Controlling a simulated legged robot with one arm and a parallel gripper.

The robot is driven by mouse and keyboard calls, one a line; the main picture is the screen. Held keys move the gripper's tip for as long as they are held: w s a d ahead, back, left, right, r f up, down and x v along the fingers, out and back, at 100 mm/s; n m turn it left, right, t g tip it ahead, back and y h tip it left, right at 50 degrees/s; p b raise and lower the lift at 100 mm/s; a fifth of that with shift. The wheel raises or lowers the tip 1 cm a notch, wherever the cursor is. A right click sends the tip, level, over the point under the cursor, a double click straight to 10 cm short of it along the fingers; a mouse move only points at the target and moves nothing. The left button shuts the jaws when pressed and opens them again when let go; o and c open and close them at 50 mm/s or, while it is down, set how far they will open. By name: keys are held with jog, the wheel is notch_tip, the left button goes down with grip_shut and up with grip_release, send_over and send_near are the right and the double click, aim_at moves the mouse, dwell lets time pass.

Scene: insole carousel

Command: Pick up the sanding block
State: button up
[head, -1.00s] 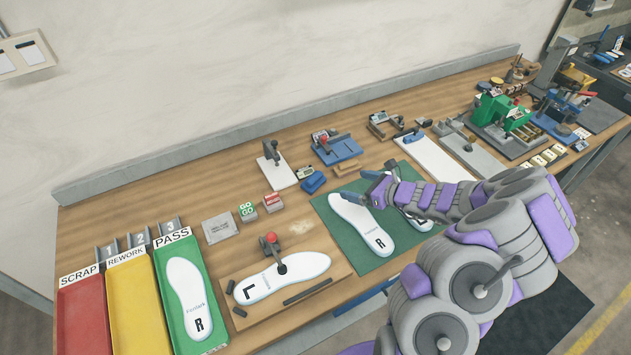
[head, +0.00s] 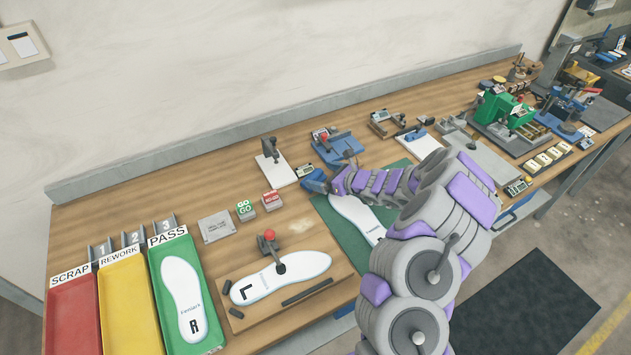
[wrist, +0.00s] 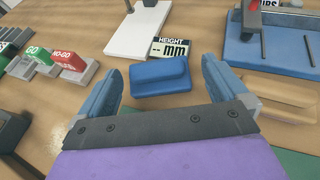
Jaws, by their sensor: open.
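The sanding block, a blue block with a raised top part (wrist: 160,77), lies flat on the wooden bench in the middle of the wrist view. My gripper (wrist: 158,70) is open and empty. Its two blue-grey fingers stand on the left and right of the block, with gaps on both sides. The block is slightly ahead of the gripper's palm. In the head view my gripper (head: 330,181) reaches the block from the right and partly covers it.
A height display (wrist: 170,48) stands right behind the block, near a white stand (wrist: 138,30). A tan block (wrist: 282,97) and a blue fixture (wrist: 270,45) are to the right. GO and NO-GO blocks (wrist: 68,62) stand left. A green mat (head: 340,222) with insole lies in front.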

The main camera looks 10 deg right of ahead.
aim_at(315, 174)
jog(key=x, duration=0.3)
jog(key=b+x, duration=0.1)
jog(key=shift+s+a+f, duration=0.15)
jog(key=shift+a, duration=0.25)
jog(key=shift+d, duration=0.4)
jog(key=shift+c, duration=1.1)
jog(key=shift+a, duration=0.2)
jog(key=c, duration=0.7)
